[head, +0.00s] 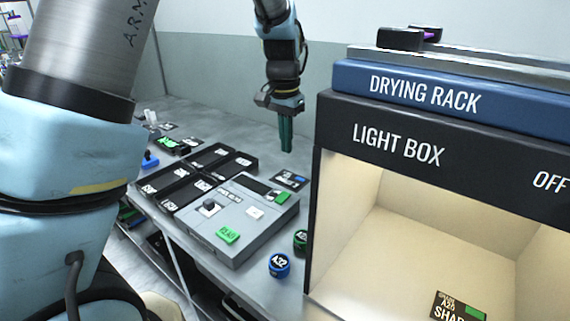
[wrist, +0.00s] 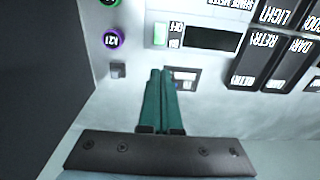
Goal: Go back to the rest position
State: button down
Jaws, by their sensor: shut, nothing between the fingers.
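My gripper (head: 286,133) hangs above the workbench in the head view, pointing down, with its two green fingers together. In the wrist view my gripper (wrist: 160,74) shows the green fingers side by side with nothing between them. It is above the bench surface, behind the grey device (head: 262,213) and left of the light box.
The light box (head: 330,121) with the drying rack (head: 520,113) on top fills the right, a labelled card (head: 450,306) inside. Black trays (head: 180,187) lie left of the device.

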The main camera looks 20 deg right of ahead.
jog(key=shift+r, duration=0.7)
jog(key=w+a+f+n, duration=0.15)
jog(key=a+n, duration=0.45)
jog(key=a, duration=1.4)
jog(key=s+a+f+n+t, duration=0.1)
jog(key=s+a+n, duration=0.4)
jog(key=a, duration=0.8)
jog(key=s+f, duration=0.1)
jog(key=s, duration=0.1)
jog(key=shift+s+f, duration=0.2)
jog(key=shift+s, duration=0.1)
